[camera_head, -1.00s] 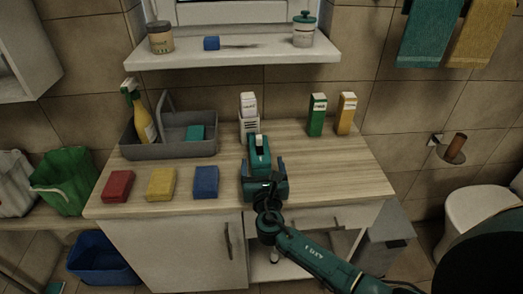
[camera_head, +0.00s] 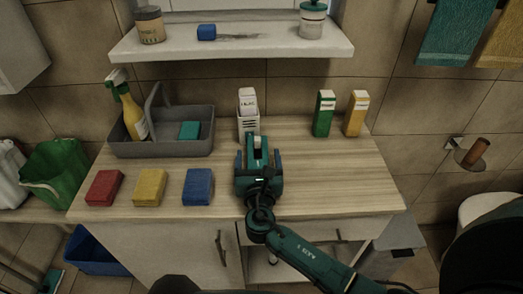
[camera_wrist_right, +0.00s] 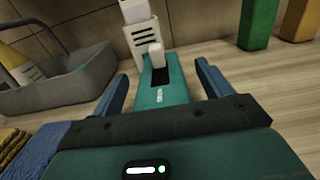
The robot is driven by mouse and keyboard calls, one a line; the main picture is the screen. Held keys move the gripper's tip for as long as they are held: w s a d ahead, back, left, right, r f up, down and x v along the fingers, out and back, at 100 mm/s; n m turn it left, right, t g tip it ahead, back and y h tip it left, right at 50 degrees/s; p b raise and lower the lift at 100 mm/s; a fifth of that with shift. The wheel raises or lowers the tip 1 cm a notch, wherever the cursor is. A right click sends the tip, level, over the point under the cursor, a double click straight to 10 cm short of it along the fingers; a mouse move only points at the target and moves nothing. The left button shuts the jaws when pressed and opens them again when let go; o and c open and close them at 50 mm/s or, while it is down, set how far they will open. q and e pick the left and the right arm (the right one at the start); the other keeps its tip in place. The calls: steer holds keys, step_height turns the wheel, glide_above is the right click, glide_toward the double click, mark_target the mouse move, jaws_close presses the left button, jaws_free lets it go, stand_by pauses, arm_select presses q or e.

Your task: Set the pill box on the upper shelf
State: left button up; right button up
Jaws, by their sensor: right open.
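A slim teal box (camera_head: 257,147) with a dark slot and a white piece at its top stands on the wooden counter; I take it to be the pill box. My right gripper (camera_head: 258,156) is open, with one blue finger on each side of it. In the right wrist view the teal box (camera_wrist_right: 165,97) lies between the spread fingers, with gaps on both sides. Its lower part is hidden by the gripper. The white upper shelf (camera_head: 270,48) is on the wall above the counter. My left gripper is not in view.
A white carton and holder (camera_head: 248,122) stand just behind the teal box. A grey caddy (camera_head: 165,147) is left; green (camera_head: 323,114) and yellow (camera_head: 356,113) cartons are right.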

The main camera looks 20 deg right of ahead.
steer(key=shift+c, duration=0.7)
steer(key=c, duration=0.9)
steer(key=shift+c, duration=0.8)
steer(key=shift+r, duration=0.15)
